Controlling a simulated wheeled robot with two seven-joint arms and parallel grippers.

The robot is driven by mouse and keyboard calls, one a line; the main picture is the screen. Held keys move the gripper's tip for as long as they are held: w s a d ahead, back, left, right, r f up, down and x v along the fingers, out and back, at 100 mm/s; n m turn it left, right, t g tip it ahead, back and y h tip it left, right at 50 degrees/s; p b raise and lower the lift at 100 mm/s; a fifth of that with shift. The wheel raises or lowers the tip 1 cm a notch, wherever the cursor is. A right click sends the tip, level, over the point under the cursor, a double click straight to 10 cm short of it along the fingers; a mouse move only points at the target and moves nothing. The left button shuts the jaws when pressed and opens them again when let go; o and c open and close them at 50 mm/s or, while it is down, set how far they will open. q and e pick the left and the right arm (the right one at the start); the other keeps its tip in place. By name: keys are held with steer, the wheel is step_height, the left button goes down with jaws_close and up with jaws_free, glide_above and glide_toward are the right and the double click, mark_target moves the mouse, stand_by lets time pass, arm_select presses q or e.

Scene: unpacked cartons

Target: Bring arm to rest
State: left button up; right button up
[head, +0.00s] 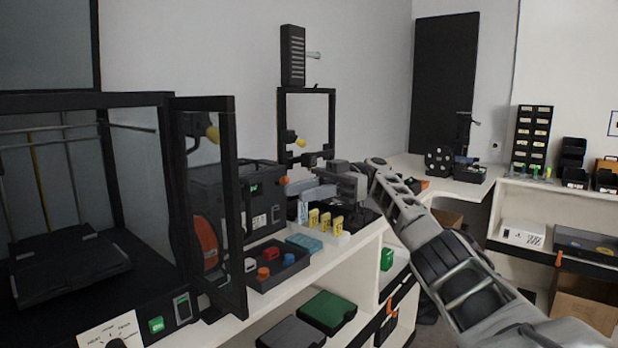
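My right arm (450,262) reaches in from the lower right, stretched out over the bench towards the back. My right gripper (318,190) is at its far end, above the bench near a white tray with several yellow tags. It is small and seen against dark equipment, so I cannot tell whether its fingers are open or shut, or whether they hold anything. My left arm and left gripper are not in view.
A 3D printer with an open glass door (212,190) stands at left. Near my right gripper are yellow tags (325,222), a dark parts bin (277,268) and a frame-shaped machine (306,125). Shelves below hold a green case (328,312). Another bench (540,200) stands at right.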

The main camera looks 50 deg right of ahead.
steer(key=shift+d, duration=0.3)
stand_by(0.5)
